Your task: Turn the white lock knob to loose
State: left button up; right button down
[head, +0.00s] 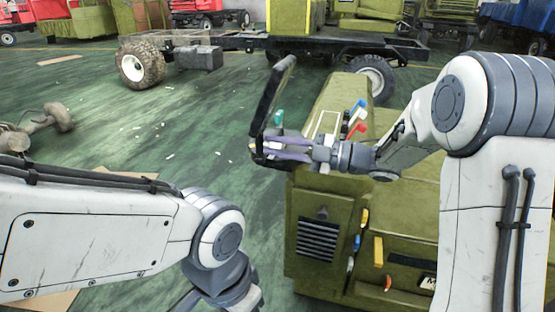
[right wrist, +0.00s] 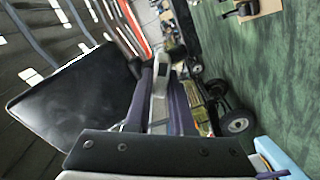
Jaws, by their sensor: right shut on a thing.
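My right gripper (head: 262,150) reaches left from the right arm, with its purple fingers at the lower end of a black-framed panel (head: 272,105). In the right wrist view the fingers close around a narrow whitish piece (right wrist: 160,85), which looks like the white lock knob. Its turned position cannot be read, as the fingers hide much of it. The black panel (right wrist: 75,95) fills the left of that view, close beside the fingers.
An olive-green cabinet (head: 318,205) stands below and right of the right gripper, with coloured handles (head: 355,118) on top and a teal knob (head: 278,117) near the panel. A wheeled chassis frame (head: 235,42) stands behind.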

jog(key=n+b, duration=0.2)
jog(key=b, duration=0.1)
jog(key=f+n+b, duration=0.1)
jog(key=n+b, duration=0.1)
jog(key=b, duration=0.1)
jog(key=shift+s+n, duration=0.1)
jog(key=shift+n, duration=0.3)
jog(key=shift+r+n+b, duration=0.1)
jog(key=shift+n+b, duration=0.6)
jog(key=shift+b, duration=0.25)
jog(key=c, duration=0.8)
grip_release()
jog(key=shift+r, duration=0.1)
jog(key=p+v, duration=0.1)
jog(key=v, duration=0.9)
jog(key=shift+d, duration=0.25)
